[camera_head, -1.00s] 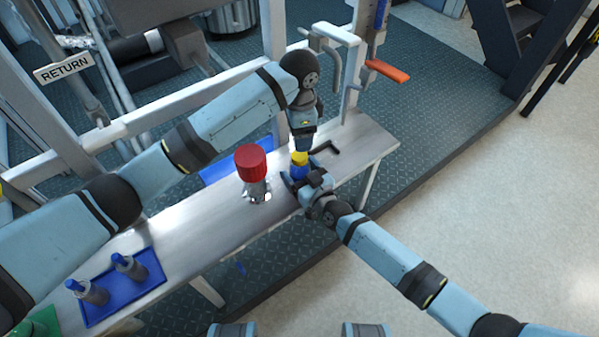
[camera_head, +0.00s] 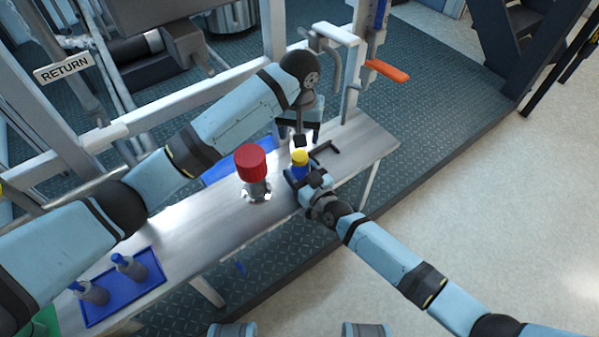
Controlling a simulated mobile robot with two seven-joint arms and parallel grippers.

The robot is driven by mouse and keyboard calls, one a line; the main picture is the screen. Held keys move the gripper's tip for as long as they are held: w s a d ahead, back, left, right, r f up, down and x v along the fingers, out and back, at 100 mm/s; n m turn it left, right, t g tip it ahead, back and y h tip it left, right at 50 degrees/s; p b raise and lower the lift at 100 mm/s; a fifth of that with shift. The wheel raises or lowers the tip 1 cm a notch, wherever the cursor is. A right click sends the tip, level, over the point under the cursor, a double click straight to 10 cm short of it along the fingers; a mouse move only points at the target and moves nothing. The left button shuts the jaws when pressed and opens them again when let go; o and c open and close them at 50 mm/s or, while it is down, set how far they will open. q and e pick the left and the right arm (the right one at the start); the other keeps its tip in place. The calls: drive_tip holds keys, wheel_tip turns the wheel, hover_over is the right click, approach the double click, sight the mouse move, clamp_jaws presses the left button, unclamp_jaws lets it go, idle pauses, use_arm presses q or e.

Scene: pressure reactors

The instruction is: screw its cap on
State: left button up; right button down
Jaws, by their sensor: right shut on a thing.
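A small blue bottle (camera_head: 300,172) stands upright over the right part of the metal bench, with a yellow cap (camera_head: 300,157) on its top. I cannot tell how tightly the cap sits. My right gripper (camera_head: 303,181) is shut on the blue bottle from the front; the fingers hide its lower part. My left gripper (camera_head: 300,138) is just above and behind the yellow cap, apart from it. It shows broadside, so I cannot see whether its fingers are open or shut.
A red-capped metal vessel (camera_head: 257,190) stands left of the bottle on the bench (camera_head: 220,222). A black angled tool (camera_head: 325,150) lies right of the bottle. A blue tray (camera_head: 151,284) with two blue-topped bottles is at lower left. An orange handle (camera_head: 387,70) sticks out behind.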

sight(300, 155)
use_arm(q)
drive_tip(key=n, duration=0.9)
drive_tip(key=shift+f, duration=0.1)
drive_tip(key=shift+f, duration=3.95)
